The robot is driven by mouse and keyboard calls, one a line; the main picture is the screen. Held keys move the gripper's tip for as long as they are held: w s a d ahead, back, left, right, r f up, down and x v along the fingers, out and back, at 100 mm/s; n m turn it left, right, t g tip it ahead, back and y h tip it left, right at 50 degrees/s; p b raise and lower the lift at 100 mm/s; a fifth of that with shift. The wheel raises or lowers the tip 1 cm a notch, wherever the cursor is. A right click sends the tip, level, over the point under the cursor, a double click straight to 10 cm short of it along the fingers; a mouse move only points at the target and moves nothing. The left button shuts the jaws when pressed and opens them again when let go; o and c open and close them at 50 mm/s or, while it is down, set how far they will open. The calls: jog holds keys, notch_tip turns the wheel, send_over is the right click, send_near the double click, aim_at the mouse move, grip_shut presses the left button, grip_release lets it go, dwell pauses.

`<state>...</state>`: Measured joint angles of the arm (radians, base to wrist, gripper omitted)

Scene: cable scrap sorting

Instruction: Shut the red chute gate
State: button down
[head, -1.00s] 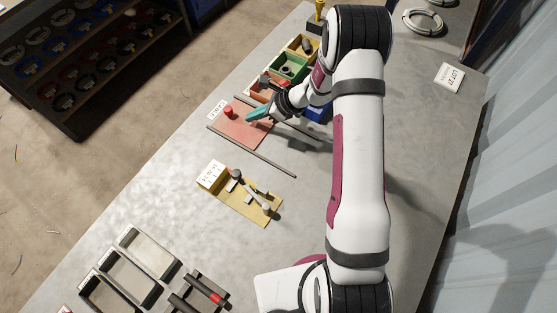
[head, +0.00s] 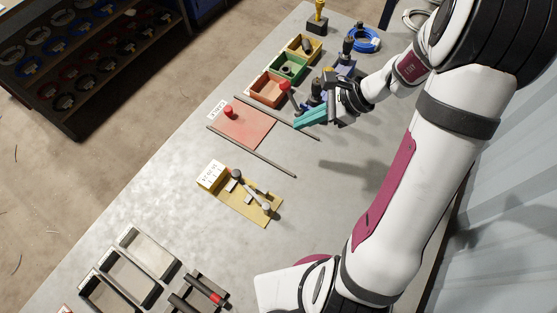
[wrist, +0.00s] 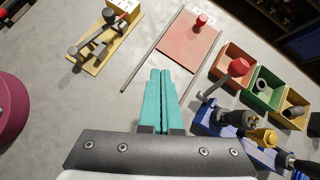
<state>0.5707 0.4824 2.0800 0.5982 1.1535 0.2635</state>
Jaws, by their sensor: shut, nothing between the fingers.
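The red chute gate looks to be the flat red plate (head: 248,128) with an upright red knob (head: 228,111), lying between two grey rails at their labelled left end. In the wrist view the plate (wrist: 184,48) and its knob (wrist: 201,20) show fully, beyond my fingertips. My gripper (head: 297,122), with teal fingers, is shut and empty. It is to the right of the plate, apart from it, near the right end of the upper rail. In the wrist view the closed fingers (wrist: 160,75) point toward the space between the rails.
Orange (head: 270,90), green (head: 288,67) and yellow bins (head: 304,46) stand beyond the rails. A blue-based fixture (wrist: 225,125) with levers, one red-tipped (wrist: 240,66), is close beside my gripper. A yellow board (head: 250,205) with tools lies nearer; the table between is clear.

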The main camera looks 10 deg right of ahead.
jog(key=s+a+r+n+g+h, duration=0.1)
jog(key=s+a+r+n+h, duration=0.2)
jog(key=s+n, duration=0.4)
jog(key=s+a+r+n+g+h, duration=0.2)
jog(key=s+a+r+n, duration=0.3)
jog(key=s, duration=0.9)
jog(key=r+n+h, duration=0.1)
jog(key=n, duration=0.2)
jog(key=shift+s, duration=0.35)
jog(key=shift+r, duration=0.1)
